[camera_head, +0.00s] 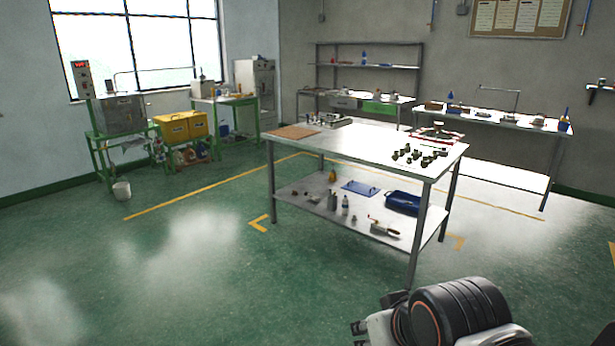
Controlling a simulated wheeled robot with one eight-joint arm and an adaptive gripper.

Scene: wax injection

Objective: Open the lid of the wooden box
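I cannot clearly make out a wooden box with a lid. A flat brown board (296,132) lies on the left end of the central metal table (345,143). Small brown items (433,105) stand on the right-hand back bench, too small to identify. My arm shows at the bottom right. What may be the tip of my gripper (359,328) is small and dark at its left end, over the floor and well short of the table. Its fingers are not clear, and no held object shows.
Small dark parts (420,156) cluster on the central table's right end. Its lower shelf holds a blue case (402,202) and bottles. A yellow container (183,126) and machines stand at the left wall. Open green floor lies in front.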

